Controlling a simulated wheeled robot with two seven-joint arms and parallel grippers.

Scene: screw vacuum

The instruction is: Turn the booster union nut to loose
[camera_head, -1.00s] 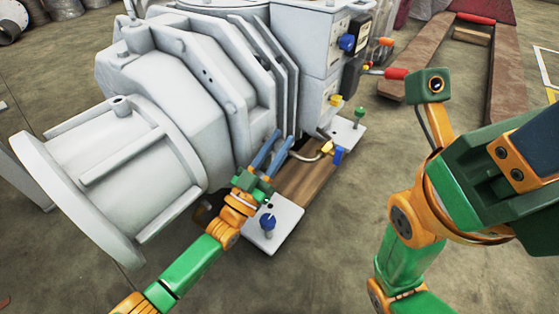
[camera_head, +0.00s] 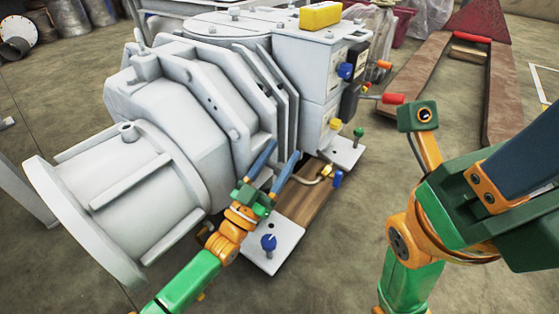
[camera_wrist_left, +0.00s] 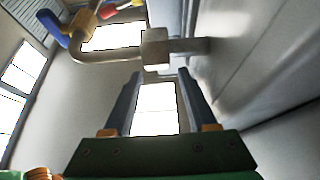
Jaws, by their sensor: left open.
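The union nut (camera_wrist_left: 156,48) is a grey metal block-like nut on a bent pipe, near the top of the left wrist view. It sits just beyond the fingertips of my left gripper (camera_head: 279,165), between their lines. This gripper is open, with two blue fingers apart and nothing between them; it also shows in the left wrist view (camera_wrist_left: 156,80). In the head view the pipe (camera_head: 311,180) comes out beside the right finger, and the nut is hard to make out there. My right gripper (camera_head: 480,200) is partly in view at the right, its fingertips outside the picture.
The big grey pump (camera_head: 190,110) fills the left and middle. Blue (camera_head: 268,243) and green (camera_head: 358,133) knobs stand on white plates by a wooden board (camera_head: 300,204). A yellow block (camera_head: 320,15) lies on top of the housing. A pallet jack (camera_head: 430,70) stands at the back right.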

